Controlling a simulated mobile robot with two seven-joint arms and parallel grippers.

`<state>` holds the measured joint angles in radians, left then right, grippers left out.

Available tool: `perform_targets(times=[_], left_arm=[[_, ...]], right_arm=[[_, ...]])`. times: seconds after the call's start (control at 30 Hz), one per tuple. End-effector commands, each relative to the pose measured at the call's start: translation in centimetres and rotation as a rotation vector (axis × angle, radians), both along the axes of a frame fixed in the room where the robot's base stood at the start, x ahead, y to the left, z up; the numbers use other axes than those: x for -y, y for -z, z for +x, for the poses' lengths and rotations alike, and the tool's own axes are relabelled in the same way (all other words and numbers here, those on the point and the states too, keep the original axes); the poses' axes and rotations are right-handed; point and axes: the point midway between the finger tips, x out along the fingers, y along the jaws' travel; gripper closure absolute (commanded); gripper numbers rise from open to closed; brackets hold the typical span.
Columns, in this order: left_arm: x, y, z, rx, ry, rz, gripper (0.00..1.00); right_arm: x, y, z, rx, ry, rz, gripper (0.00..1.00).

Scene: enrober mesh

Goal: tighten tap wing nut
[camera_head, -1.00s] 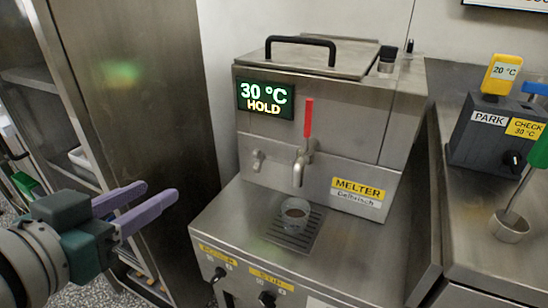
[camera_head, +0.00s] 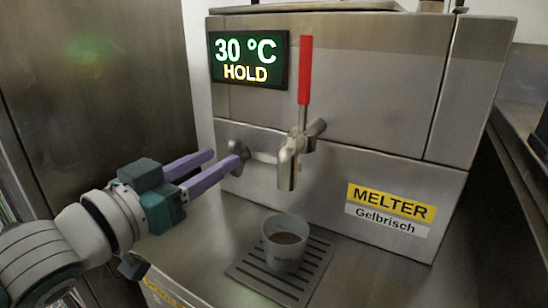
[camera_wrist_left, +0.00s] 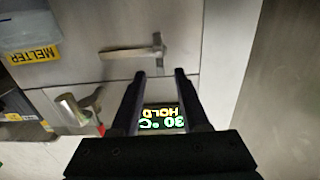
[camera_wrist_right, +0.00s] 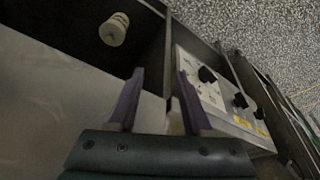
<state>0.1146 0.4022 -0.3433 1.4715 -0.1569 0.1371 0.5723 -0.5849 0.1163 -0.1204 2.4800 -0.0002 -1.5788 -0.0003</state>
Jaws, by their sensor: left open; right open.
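The steel tap (camera_head: 290,165) with its upright red handle (camera_head: 305,70) is on the melter's front. Left of it, a small metal fitting with a winged end, apparently the wing nut (camera_head: 238,149), sits on a horizontal stem. In the left wrist view the fitting (camera_wrist_left: 158,45) lies ahead of the fingers, and the tap (camera_wrist_left: 72,108) is to the left. My left gripper (camera_head: 222,159) is open and empty; its fingertips are close to the fitting, and contact cannot be told. My right gripper (camera_wrist_right: 158,75) is open and empty, away from the tap.
A cup (camera_head: 284,243) of brown liquid stands on the drip grate (camera_head: 300,285) below the spout. The melter (camera_head: 390,150) shows 30 °C HOLD on its display (camera_head: 250,60). A tall steel cabinet (camera_head: 110,90) stands at left. The right wrist view shows black control knobs (camera_wrist_right: 207,75).

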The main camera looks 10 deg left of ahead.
Motion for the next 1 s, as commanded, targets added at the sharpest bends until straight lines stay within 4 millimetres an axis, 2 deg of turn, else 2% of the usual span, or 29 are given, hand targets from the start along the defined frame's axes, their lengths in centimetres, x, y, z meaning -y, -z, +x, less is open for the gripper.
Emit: perform_targets(times=[0.03, 0.2, 0.6, 1.0], left_arm=[[0.3, 0.2, 0.9, 0.003, -0.001, -0.001, 0.55], [1.0, 0.1, 2.8, 0.001, 0.000, 0.000, 0.55], [1.3, 0.0, 3.5, -0.001, 0.000, -0.001, 0.55], [1.3, 0.0, 3.5, -0.001, -0.001, 0.000, 1.00]], right_arm=[[0.0, 0.6, 0.0, -0.001, -0.001, 0.000, 0.50], [0.1, 1.2, 0.0, 0.000, -0.002, -0.004, 0.50], [0.2, 1.2, 0.1, 0.001, -0.004, -0.007, 0.50], [0.2, 1.2, 0.1, 0.003, -0.003, -0.006, 0.50]])
